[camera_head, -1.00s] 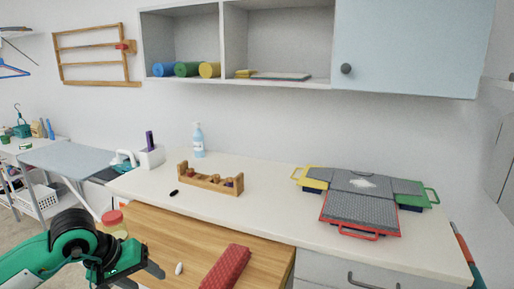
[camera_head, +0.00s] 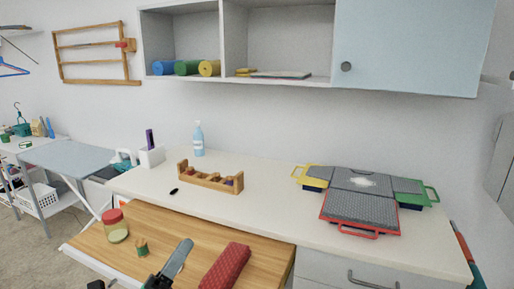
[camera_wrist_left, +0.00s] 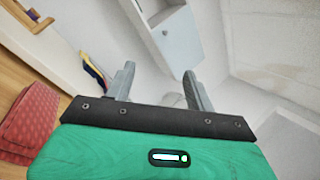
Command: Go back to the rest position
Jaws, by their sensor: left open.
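My left gripper (camera_head: 176,262) shows at the bottom edge of the head view, with one grey finger pointing up and to the right over the wooden board. Most of its arm is below the frame. In the left wrist view its two grey fingers (camera_wrist_left: 159,82) stand apart with nothing between them. My right gripper is not in view.
The wooden board (camera_head: 205,235) holds a red patterned block (camera_head: 226,268), a red-lidded jar (camera_head: 116,228) and a small green-and-brown item (camera_head: 141,247). Behind are a wooden rack (camera_head: 210,180) and a grey folding case (camera_head: 360,208). The white counter between is mostly clear.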

